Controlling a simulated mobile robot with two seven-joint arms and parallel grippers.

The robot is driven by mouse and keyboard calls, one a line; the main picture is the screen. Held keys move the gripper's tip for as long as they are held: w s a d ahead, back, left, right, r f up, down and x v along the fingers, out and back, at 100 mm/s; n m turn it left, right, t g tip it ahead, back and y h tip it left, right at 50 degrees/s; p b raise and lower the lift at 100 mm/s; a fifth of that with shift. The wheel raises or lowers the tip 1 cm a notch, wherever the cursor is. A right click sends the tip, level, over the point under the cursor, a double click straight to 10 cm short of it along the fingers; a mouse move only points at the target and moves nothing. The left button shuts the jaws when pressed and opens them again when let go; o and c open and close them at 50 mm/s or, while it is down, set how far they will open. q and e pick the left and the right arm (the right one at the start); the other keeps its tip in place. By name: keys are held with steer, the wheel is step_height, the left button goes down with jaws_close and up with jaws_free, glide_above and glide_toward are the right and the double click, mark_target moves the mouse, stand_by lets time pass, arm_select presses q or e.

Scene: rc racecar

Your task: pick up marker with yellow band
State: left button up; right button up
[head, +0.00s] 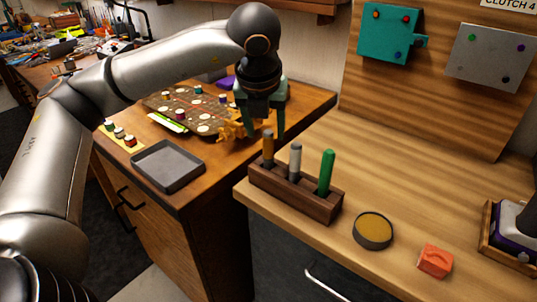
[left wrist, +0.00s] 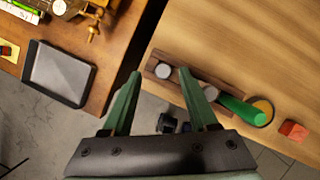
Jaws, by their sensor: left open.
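A dark wooden holder (head: 300,196) stands on the light wood counter with three upright markers: brown (head: 268,148), grey (head: 295,161) and green (head: 326,172). I cannot make out a yellow band on any of them. My left gripper (head: 264,132) is open and empty, pointing down above the holder's left end, near the brown marker's top. In the left wrist view, the end marker's round top (left wrist: 163,71) shows between the open fingertips (left wrist: 160,74). The grey top (left wrist: 210,93) is beside the right finger, and the green marker (left wrist: 243,110) lies beyond it. My right gripper is not in view.
A round tin (head: 373,231) and an orange-red block (head: 435,261) sit right of the holder. A grey tray (head: 168,165) and a dark board (head: 190,110) with small parts lie on the darker bench at left. The counter behind the holder is clear.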

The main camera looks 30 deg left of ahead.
mark_target(268, 158)
arm_select(q)
steer(key=x, duration=0.4)
steer(key=shift+d+f, duration=0.2)
steer(key=shift+f, duration=0.25)
jaws_close()
